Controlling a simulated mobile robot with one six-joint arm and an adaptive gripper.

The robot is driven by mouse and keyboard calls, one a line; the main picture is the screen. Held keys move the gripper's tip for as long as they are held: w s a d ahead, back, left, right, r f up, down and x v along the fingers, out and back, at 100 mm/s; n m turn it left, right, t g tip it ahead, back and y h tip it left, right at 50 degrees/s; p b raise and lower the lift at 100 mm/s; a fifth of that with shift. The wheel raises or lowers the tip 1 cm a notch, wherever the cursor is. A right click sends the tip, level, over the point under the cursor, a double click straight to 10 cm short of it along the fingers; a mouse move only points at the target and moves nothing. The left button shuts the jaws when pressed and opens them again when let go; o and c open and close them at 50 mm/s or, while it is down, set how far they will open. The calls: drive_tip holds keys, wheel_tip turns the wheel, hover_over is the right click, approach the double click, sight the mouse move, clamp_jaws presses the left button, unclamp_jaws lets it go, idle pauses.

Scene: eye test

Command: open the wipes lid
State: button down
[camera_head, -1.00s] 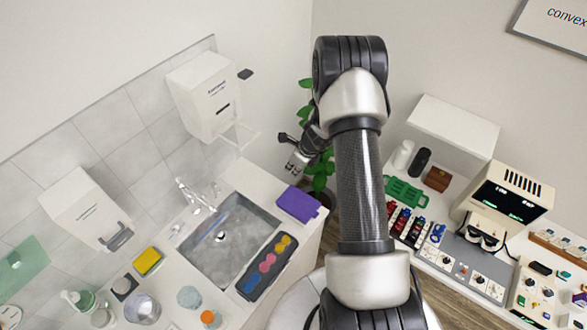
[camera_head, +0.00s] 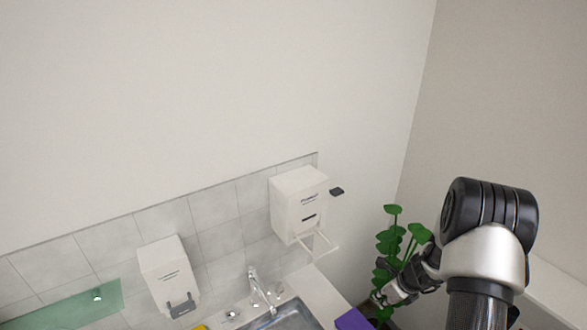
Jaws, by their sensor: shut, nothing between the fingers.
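A purple box (camera_head: 353,320) shows at the bottom edge, on the counter right of the sink. Most of it is cut off, and I cannot tell whether it is the wipes pack. No wipes lid can be made out. My gripper (camera_head: 377,298) is shut and empty, above and a little right of the purple box and apart from it. It is small and dark in this view, in front of the plant.
A white wall dispenser (camera_head: 298,206) with a protruding tray hangs left of my gripper; another dispenser (camera_head: 168,274) is further left. Below are the faucet (camera_head: 258,288) and sink (camera_head: 292,316). A green plant (camera_head: 392,238) stands behind my gripper.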

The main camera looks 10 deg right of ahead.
drive_tip(key=s+a+r+n+b, duration=0.2)
drive_tip(key=a+r+n+b, duration=0.3)
drive_tip(key=a+n+b, duration=0.3)
drive_tip(key=s+a+r+n+b, duration=0.2)
drive_tip(key=a+r+n+b, duration=0.3)
drive_tip(key=a+n+b, duration=0.25)
drive_tip(key=s+a+f+n+h+b, duration=0.1)
drive_tip(key=s+a+f+n+b, duration=0.1)
drive_tip(key=s+n+b, duration=0.5)
drive_tip(key=s+a+f+n+b, duration=0.3)
drive_tip(key=s+n+b, duration=0.5)
drive_tip(key=s, duration=0.7)
drive_tip(key=shift+s+a+f+t+h+b, duration=0.3)
drive_tip(key=shift+f+t+h+b, duration=0.15)
drive_tip(key=shift+f, duration=0.25)
drive_tip(key=shift+w+n, duration=0.1)
drive_tip(key=shift+n, duration=0.15)
